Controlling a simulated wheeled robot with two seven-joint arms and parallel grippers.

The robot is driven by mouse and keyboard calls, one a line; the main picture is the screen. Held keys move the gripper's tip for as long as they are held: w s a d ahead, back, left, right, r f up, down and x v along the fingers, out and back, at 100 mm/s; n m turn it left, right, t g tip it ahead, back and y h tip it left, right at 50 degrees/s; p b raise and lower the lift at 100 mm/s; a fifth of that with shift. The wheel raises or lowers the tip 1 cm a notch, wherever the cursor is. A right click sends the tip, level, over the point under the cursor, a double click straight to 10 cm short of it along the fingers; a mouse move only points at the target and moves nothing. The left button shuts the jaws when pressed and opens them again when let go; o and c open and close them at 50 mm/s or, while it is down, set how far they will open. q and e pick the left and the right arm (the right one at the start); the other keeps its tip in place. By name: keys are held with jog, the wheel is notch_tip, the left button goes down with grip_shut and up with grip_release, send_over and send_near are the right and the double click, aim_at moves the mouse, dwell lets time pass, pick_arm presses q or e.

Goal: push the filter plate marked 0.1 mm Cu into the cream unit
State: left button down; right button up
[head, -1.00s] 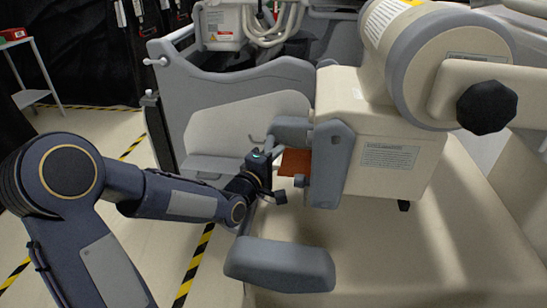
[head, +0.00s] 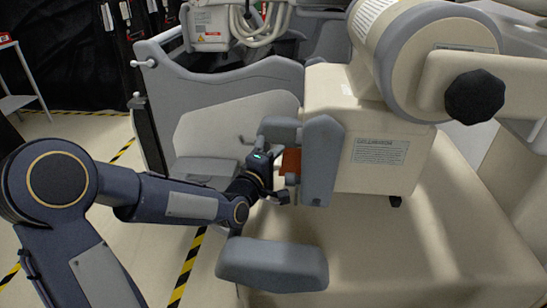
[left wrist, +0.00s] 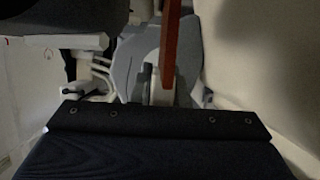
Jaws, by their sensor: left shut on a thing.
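The cream unit (head: 352,125) stands at centre right in the head view, with a grey housing (head: 322,160) on its left side. The copper-brown filter plate (head: 291,161) sticks out to the left of this housing. Its right part is hidden by the housing, and no marking on it can be read. My left gripper (head: 281,190) is at the plate's outer left end, shut on it. In the left wrist view the plate (left wrist: 170,45) shows edge-on as a narrow red-brown strip above the dark gripper body. My right gripper is not in view.
A grey padded block (head: 272,265) lies in front of the gripper, below my left forearm. A grey cart (head: 225,90) with raised side panels stands behind. A black knob (head: 475,97) projects at the upper right. The cream covered surface (head: 400,250) at front right is clear.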

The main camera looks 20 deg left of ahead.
aim_at(290, 157)
pick_arm(q)
jog(key=shift+w+d+b, duration=0.25)
jog(key=shift+d+b, duration=0.05)
jog(key=shift+d, duration=0.6)
jog(key=shift+w+d+b, duration=0.25)
jog(key=shift+d, duration=0.6)
jog(key=c, duration=1.3)
grip_release()
